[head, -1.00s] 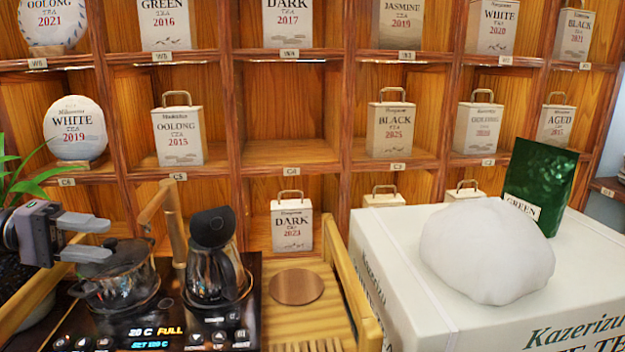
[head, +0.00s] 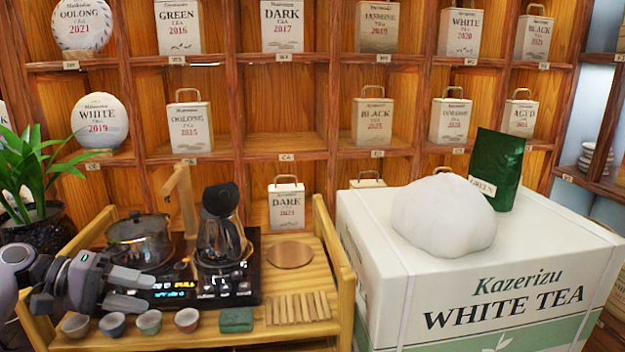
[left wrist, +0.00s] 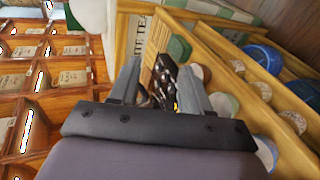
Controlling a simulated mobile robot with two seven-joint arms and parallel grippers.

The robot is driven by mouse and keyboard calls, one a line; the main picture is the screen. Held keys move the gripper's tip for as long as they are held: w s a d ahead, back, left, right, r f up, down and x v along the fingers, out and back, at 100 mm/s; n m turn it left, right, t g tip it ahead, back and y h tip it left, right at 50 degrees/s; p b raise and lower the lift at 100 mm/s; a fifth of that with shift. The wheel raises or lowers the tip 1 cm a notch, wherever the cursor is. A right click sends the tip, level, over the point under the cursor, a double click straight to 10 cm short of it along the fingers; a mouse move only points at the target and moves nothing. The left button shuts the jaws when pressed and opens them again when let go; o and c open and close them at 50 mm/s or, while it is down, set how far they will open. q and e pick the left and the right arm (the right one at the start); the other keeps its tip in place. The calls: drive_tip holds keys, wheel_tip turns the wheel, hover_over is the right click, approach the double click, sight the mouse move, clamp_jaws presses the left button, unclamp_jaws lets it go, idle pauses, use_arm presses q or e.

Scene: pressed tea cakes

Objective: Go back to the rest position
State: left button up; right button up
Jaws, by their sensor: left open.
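My left gripper (head: 142,290) is open and empty in the head view. It is in front of the black heating plate (head: 215,291) at the left end of the wooden tea table (head: 290,331), close above the small cups. In the left wrist view its two fingers (left wrist: 168,85) stand apart with nothing held between them. A glass pot (head: 138,241) and a kettle (head: 221,238) with a dark lid stand on the heating plate. My right gripper is in neither current view.
Several small cups (head: 149,321) and a green block (head: 236,319) line the table's front. A large white tea box (head: 370,225) with a white cloth-like lump (head: 444,215) and a green bag (head: 497,166) stands right. Shelves (head: 284,146) fill the back. A plant (head: 38,178) stands left.

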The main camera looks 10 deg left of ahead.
use_arm(q)
drive_tip(key=s+d+f+m+y+p, duration=0.1)
drive_tip(key=s+d+f+y, duration=0.15)
drive_tip(key=f, duration=0.65)
drive_tip(key=s+d+f+t+y, duration=0.1)
drive_tip(key=s+d+f+y, duration=0.2)
drive_tip(key=f, duration=0.5)
drive_tip(key=s+d+f+m+y+p, duration=0.1)
drive_tip(key=s+d+f+y, duration=0.2)
drive_tip(key=f, duration=0.6)
drive_tip(key=s+d+r+m+t+y+p, duration=0.1)
drive_tip(key=s+d+m+t, duration=0.3)
drive_tip(key=s+d, duration=0.6)
drive_tip(key=shift+s+r+m+p, duration=0.4)
drive_tip(key=shift+s+r+m, duration=0.3)
drive_tip(key=shift+s, duration=0.25)
use_arm(e)
drive_tip(key=r, duration=0.4)
drive_tip(key=shift+w+r, duration=0.15)
drive_tip(key=shift+w, duration=0.1)
use_arm(q)
drive_tip(key=shift+d+y, duration=0.1)
drive_tip(key=shift+y, duration=0.15)
